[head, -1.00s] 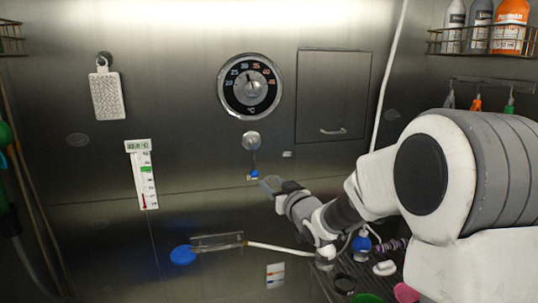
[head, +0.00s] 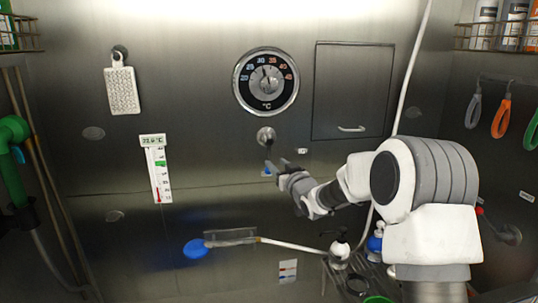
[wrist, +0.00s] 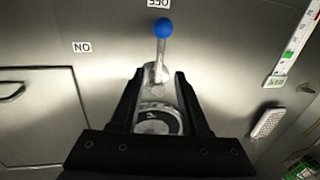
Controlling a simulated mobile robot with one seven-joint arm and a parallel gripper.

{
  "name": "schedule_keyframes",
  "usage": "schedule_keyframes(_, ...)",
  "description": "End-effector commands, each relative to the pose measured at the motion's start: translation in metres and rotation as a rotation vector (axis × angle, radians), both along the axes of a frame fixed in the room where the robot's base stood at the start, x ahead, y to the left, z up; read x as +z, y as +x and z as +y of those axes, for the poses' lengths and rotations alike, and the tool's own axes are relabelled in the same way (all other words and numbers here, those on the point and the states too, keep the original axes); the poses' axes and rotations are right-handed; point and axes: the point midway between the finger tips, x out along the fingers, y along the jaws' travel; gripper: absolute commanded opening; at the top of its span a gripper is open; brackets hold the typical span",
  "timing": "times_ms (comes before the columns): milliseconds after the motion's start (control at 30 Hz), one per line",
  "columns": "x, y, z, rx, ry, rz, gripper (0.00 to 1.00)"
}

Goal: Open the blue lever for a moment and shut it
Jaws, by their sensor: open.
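The blue lever (head: 266,171) hangs below its round metal mount (head: 266,135) on the steel wall, its blue ball low. In the wrist view, turned upside down, the lever's blue ball (wrist: 163,28) is at the OFF label (wrist: 158,3), and the ON label (wrist: 82,47) is to the left. My gripper (head: 274,165) is open at the lever, partly covering it in the head view. In the wrist view, the open fingers (wrist: 158,80) point at the shaft's mount end, with the ball beyond the tips. I cannot tell whether they touch it.
A round temperature dial (head: 266,82) is above the lever and a closed wall hatch (head: 352,92) is to the right. A thermometer strip (head: 158,172) is to the left. A blue round head on a bar (head: 196,249) is below. The wall around the lever is mostly clear.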

Motion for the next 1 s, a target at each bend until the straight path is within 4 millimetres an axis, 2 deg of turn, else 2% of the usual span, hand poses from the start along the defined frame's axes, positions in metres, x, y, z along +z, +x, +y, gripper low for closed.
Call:
schedule_keyframes(300, 0.001, 0.045, 0.019, 0.000, 0.000, -0.001, 0.46)
schedule_keyframes(500, 0.000, 0.062, 0.026, 0.000, 0.000, -0.001, 0.46)
schedule_keyframes(967, 0.000, 0.069, 0.029, -0.001, 0.000, 0.000, 0.46)
schedule_keyframes(1000, 0.000, 0.069, 0.029, -0.001, 0.000, 0.000, 0.38)
